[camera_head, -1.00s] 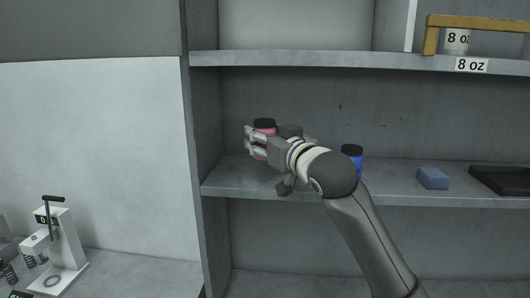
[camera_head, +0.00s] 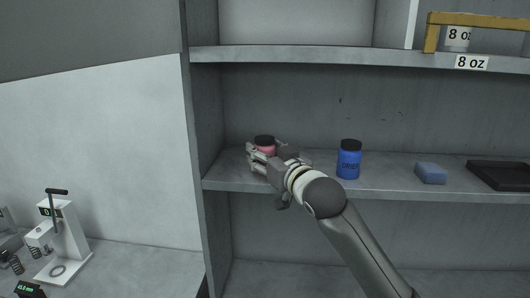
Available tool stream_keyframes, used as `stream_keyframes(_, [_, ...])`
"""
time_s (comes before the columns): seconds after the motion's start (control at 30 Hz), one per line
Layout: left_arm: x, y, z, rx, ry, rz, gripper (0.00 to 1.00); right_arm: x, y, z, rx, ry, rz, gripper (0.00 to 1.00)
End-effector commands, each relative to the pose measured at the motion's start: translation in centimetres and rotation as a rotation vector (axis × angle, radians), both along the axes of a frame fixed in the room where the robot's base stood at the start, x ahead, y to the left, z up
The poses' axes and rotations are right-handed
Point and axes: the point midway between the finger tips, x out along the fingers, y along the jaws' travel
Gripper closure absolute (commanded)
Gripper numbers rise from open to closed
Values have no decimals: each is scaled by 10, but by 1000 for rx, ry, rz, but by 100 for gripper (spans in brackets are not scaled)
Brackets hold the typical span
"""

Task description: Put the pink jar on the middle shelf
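The pink jar (camera_head: 265,146) has a black lid and is at the left end of the middle shelf (camera_head: 228,179). It looks upright, at or just above the shelf surface; its base is hidden by the gripper. My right gripper (camera_head: 257,158) reaches in from the lower right with its fingers around the jar, and it appears shut on it. My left gripper is not in view.
A blue jar (camera_head: 348,163) labelled "DRIER" stands on the same shelf, right of my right gripper. A blue block (camera_head: 431,173) and a black tray (camera_head: 503,175) lie farther right. The upper shelf (camera_head: 330,58) is overhead. A white device (camera_head: 60,240) stands at lower left.

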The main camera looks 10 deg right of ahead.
Motion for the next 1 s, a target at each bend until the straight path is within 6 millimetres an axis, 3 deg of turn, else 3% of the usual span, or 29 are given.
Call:
stream_keyframes(0.03, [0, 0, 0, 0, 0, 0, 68, 0, 0, 0, 0, 1, 0, 46])
stream_keyframes(0.17, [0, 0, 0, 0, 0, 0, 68, 0, 0, 0, -1, 2, 0, 31])
stream_keyframes(0.57, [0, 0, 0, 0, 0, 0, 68, -1, -1, 3, 0, 1, -1, 31])
stream_keyframes(0.77, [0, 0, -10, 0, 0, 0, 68, -24, -8, 1, -1, -1, 0, 31])
stream_keyframes(1.0, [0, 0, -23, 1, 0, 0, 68, -67, -22, 0, -1, 0, -1, 31])
